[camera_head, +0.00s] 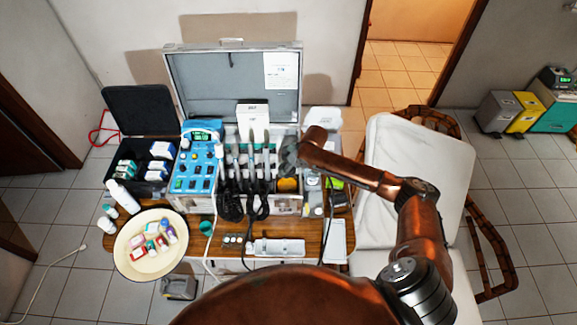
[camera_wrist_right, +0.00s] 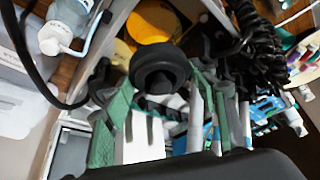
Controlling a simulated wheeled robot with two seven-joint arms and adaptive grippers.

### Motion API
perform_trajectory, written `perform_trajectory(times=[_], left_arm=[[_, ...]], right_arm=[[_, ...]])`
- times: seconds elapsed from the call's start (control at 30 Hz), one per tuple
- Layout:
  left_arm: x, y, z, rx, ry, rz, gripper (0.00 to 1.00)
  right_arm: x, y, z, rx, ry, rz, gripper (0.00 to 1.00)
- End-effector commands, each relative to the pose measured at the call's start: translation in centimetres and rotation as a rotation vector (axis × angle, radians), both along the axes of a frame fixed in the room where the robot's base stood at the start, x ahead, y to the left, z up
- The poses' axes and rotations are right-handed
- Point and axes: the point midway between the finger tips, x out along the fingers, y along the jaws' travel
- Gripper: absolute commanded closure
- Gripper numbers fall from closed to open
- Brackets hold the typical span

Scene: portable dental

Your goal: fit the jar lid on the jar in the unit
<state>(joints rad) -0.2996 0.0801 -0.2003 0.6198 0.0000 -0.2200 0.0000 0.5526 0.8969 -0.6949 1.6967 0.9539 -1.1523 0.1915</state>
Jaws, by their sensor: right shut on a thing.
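My right gripper (camera_head: 289,158) is over the right part of the open unit (camera_head: 290,208), in the head view. My left gripper is not in view.
Black coiled hoses (camera_head: 232,206) and handpieces hang left of the gripper. A blue control panel (camera_head: 196,169) stands further left. The case lid (camera_head: 232,82) stands open behind. Bottles (camera_wrist_right: 68,22) are near the unit's side. A white tray (camera_head: 336,241) lies in front at right.

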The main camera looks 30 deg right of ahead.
Motion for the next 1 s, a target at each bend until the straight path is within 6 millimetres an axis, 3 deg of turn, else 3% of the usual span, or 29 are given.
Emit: perform_trajectory(times=[0.47,1.0], left_arm=[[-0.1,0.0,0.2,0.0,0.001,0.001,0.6],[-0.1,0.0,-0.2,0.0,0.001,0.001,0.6]], right_arm=[[0.0,0.0,-0.2,0.0,0.0,0.0,0.69],[0.0,0.0,-2.2,0.0,0.0,0.001,0.69]])
